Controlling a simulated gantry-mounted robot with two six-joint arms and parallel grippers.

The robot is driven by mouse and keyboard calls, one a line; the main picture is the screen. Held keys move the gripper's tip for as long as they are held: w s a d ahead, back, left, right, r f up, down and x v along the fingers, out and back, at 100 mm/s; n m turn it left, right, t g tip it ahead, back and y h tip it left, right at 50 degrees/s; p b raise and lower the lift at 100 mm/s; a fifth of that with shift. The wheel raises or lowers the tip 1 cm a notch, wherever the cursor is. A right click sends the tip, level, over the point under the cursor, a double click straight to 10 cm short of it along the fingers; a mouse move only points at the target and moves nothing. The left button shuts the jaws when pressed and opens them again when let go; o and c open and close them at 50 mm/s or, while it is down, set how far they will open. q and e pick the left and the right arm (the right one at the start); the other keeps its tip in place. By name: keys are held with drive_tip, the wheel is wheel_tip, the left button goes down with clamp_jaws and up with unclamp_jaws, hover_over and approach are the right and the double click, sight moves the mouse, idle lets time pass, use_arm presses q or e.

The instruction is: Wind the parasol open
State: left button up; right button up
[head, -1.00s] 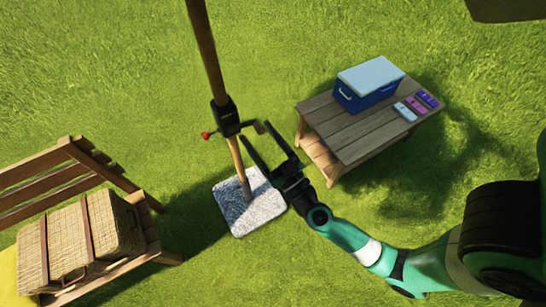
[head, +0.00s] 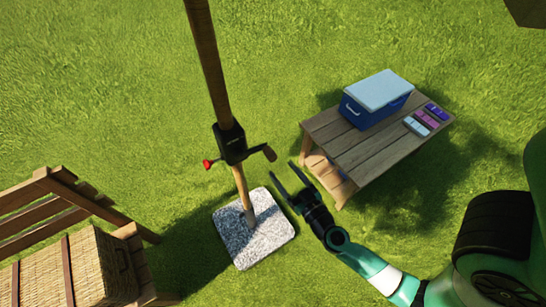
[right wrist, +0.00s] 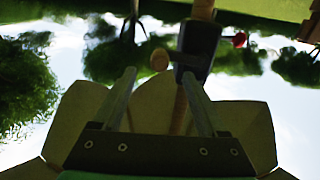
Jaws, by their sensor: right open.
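The parasol's wooden pole (head: 210,70) rises from a speckled stone base (head: 230,238). A black crank housing (head: 230,143) sits on the pole, with a red knob (head: 209,164) on its left and a crank arm ending in a wooden handle (head: 269,153) on its right. My right gripper (head: 283,170) is open and empty, its fingertips just short of the handle. In the right wrist view the handle (right wrist: 159,59) lies just past and between the fingertips (right wrist: 158,74). Beige canopy panels (right wrist: 245,120) fan out behind the gripper, partly hidden by it. My left gripper is not in view.
A low wooden table (head: 345,140) at the right holds a blue cool box (head: 376,105) and several small coloured items (head: 425,118). A wooden bench (head: 60,190) with a wicker basket (head: 85,265) stands at lower left. Open grass surrounds the base.

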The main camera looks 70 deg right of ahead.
sight(274, 160)
drive_tip(key=p+x, duration=0.1)
drive_tip(key=x, duration=0.7)
drive_tip(key=shift+w, duration=0.15)
